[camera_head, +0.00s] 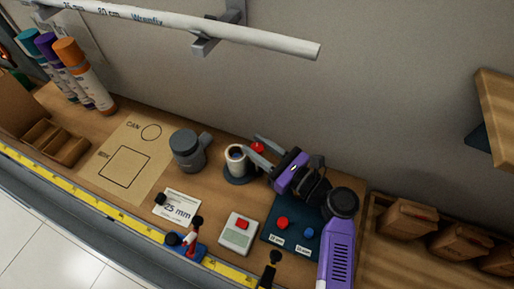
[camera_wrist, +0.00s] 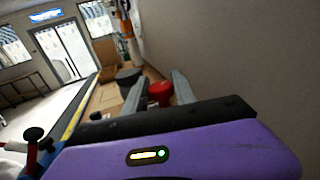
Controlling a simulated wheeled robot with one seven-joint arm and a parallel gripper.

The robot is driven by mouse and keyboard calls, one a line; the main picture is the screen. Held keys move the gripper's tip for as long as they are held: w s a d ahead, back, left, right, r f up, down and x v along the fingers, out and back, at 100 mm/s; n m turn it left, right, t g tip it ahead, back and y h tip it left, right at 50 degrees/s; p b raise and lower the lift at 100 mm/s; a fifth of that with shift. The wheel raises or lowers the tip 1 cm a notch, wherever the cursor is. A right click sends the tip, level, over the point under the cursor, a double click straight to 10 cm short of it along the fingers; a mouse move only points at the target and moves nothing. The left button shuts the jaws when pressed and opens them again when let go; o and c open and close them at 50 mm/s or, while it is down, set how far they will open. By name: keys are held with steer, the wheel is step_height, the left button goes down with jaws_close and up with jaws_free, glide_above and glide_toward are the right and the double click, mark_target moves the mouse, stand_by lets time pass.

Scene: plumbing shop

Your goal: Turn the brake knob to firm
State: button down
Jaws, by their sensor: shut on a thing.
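A red knob (camera_head: 257,148) sits at the back of the bench near the wall. It is beside a pale upright cylinder (camera_head: 236,156) with a dark core on a dark round base. My gripper (camera_head: 251,143) reaches in from the right, with its fingers on either side of the red knob, shut on it. In the wrist view the red knob (camera_wrist: 160,93) shows between my two fingers (camera_wrist: 160,76). The fingers partly hide the knob, and I see no firm marking or pointer on it.
A dark grey mug (camera_head: 187,150) stands left of the cylinder. A white pipe (camera_head: 230,33) runs along the wall above. Cardboard boxes (camera_head: 408,217) stand right.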

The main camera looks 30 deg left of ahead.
steer(key=n+g+b, duration=0.1)
steer(key=n+g, duration=0.1)
steer(key=g, duration=0.1)
steer(key=n+g+b, duration=0.1)
steer(key=n+g, duration=0.1)
steer(key=g, duration=0.1)
steer(key=shift+w+f+y+b, duration=0.15)
steer(key=shift+y+b, duration=0.15)
steer(key=shift+b, duration=0.1)
steer(key=shift+n+g+b, duration=0.65)
steer(key=shift+n+g, duration=0.05)
steer(key=shift+g, duration=0.8)
steer(key=c, duration=1)
jaws_free()
steer(key=shift+b+v, duration=0.75)
steer(key=shift+v, duration=3.15)
steer(key=shift+r, duration=0.3)
steer(key=shift+c, duration=0.2)
